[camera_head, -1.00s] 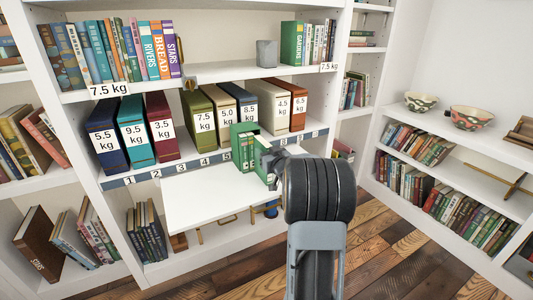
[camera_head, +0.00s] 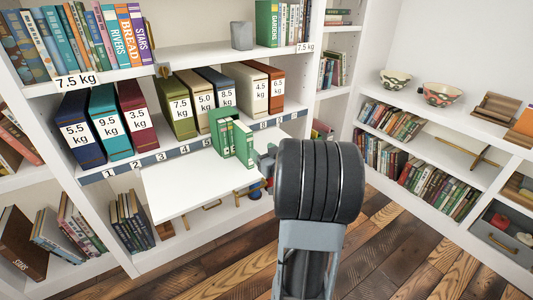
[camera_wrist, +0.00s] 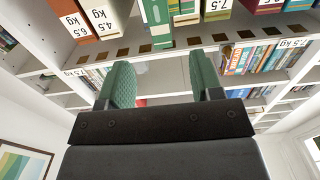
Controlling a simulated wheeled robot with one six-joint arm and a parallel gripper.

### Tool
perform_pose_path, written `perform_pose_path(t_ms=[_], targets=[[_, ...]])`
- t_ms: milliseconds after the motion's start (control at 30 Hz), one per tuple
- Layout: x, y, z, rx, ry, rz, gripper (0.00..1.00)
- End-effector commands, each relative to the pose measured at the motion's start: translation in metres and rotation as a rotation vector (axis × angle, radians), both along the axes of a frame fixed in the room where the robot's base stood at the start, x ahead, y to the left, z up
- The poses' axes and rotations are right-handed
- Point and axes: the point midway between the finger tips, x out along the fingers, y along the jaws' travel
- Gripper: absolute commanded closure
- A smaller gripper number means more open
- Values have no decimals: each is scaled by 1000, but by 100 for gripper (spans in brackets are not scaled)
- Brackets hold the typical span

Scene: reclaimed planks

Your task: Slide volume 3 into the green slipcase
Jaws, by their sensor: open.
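No volume number is readable. My gripper (camera_head: 266,162) is open and empty, in front and to the right of that volume, with a gap between. Its two green-padded fingers show in the wrist view (camera_wrist: 164,75).
Weight-labelled binders flank the slipcase: an olive one (camera_head: 176,108) behind left, a cream one (camera_head: 250,88) and a rust one (camera_head: 275,80) behind right. A grey cup (camera_head: 241,36) stands on the shelf above. The right-hand floor is clear.

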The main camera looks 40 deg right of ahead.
Motion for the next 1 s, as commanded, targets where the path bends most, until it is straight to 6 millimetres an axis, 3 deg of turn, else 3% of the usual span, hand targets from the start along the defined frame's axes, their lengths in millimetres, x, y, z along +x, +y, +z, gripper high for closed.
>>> perform_pose_path(t_ms=[200,467,767,900,1000], targets=[[-18,2,1,0,0,0,41],[-21,3,0,0,0,0,41],[-8,19,-1,-24,108,-62,67],[-2,49,-7,-33,297,-144,81],[-9,80,-16,-20,469,-182,90]])
